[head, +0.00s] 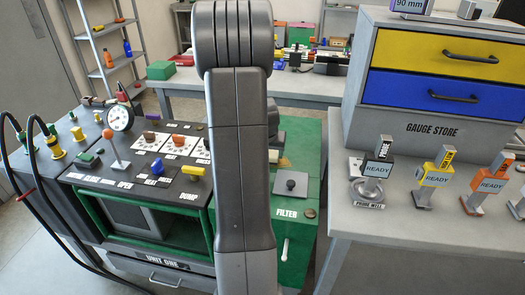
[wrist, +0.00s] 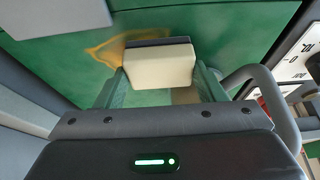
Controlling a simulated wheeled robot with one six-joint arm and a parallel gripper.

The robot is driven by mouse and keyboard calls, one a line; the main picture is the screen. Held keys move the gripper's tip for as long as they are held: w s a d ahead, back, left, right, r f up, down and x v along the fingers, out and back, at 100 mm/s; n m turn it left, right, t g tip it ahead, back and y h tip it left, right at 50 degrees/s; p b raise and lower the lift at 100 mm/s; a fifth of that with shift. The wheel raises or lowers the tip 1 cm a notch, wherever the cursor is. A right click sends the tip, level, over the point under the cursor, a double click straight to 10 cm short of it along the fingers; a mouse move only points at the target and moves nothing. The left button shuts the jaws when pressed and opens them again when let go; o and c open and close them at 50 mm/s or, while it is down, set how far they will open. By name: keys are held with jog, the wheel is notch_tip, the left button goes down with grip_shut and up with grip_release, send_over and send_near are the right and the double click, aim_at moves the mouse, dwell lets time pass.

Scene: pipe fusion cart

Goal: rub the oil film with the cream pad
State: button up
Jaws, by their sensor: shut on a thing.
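The cream pad (wrist: 160,66) is a pale block with a dark strip along its far edge in the wrist view. My gripper (wrist: 163,82) is shut on it, with one finger at each side. The oil film (wrist: 104,52) is an amber, ring-like smear on the green surface, showing left of the pad and partly running behind it. The pad is over or against that surface; I cannot tell whether it touches.
The green cabinet top (head: 309,146) carries a grey plate with a black knob (head: 290,184) and a FILTER label. The black control panel (head: 150,150) with coloured knobs and a gauge (head: 120,118) is to the left. A bench with the gauge store (head: 430,125) stands right.

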jog(key=shift+s+d+f+p, duration=0.1)
jog(key=shift+s+d, duration=0.2)
jog(key=shift+d, duration=0.4)
jog(key=shift+s+d+f+p, duration=0.15)
jog(key=shift+s+d, duration=0.15)
jog(key=shift+d, duration=0.35)
jog(key=shift+s+d+f+p, duration=0.1)
jog(key=shift+s+d, duration=0.2)
jog(key=shift+d, duration=0.4)
jog(key=shift+s+d+r+p, duration=0.1)
jog(key=shift+s+d+p, duration=0.1)
jog(key=shift+d, duration=0.75)
jog(key=shift+s+d+r+p, duration=0.1)
jog(key=shift+s+d+p, duration=0.1)
jog(key=shift+d, duration=0.7)
jog(key=shift+r, duration=0.1)
notch_tip(320, 180, up, 6)
jog(key=p, duration=0.4)
jog(key=shift+w, duration=0.15)
jog(key=shift+r, duration=0.1)
notch_tip(320, 180, up, 3)
jog(key=shift+f+p, duration=0.1)
jog(key=shift+p, duration=0.75)
